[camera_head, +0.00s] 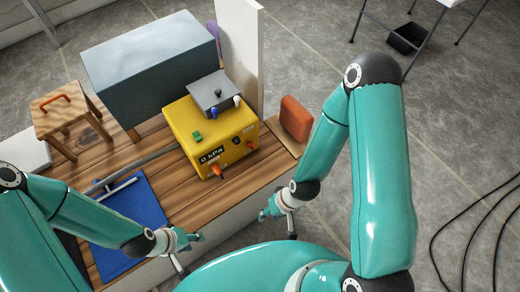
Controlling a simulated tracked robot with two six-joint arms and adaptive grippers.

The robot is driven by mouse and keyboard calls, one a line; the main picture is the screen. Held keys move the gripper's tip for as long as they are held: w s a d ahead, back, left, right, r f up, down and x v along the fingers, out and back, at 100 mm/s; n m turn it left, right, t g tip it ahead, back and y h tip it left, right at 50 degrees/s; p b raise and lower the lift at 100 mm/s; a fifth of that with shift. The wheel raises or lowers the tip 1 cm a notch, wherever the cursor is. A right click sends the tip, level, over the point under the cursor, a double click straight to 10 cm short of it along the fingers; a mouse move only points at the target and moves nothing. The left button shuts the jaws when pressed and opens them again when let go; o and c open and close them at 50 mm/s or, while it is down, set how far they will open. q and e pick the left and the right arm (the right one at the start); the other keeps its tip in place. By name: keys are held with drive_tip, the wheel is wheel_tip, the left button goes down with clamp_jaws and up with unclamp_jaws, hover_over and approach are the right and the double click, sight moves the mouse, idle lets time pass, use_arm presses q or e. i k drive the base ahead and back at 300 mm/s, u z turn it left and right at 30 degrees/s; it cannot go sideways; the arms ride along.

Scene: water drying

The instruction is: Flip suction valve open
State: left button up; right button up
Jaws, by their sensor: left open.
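A yellow vacuum box (180,120) stands on the wooden bench, its display reading 0 kPa. An orange handle (216,170) sticks out low on its front, above a dark fitting. A blue-tipped lever (213,113) and a white-tipped lever (237,101) stand at the grey block (212,90) on top. Which of these is the suction valve is not labelled. My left gripper (188,253) is open and empty, in front of and below the box. My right gripper (278,225) looks open and empty beyond the bench's front right edge, apart from the box.
A blue mat (140,205) with a metal T-shaped tool (118,188) lies left of the box. A grey-blue block (150,65) and a small wooden stool (62,115) stand behind. A red-brown block (295,118) and white panel (247,50) stand right.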

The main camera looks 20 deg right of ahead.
sight(249, 144)
drive_tip(key=z, duration=0.5)
drive_tip(key=k, duration=1.15)
drive_tip(key=z, duration=1)
drive_tip(key=i, duration=1.05)
drive_tip(key=u, duration=0.4)
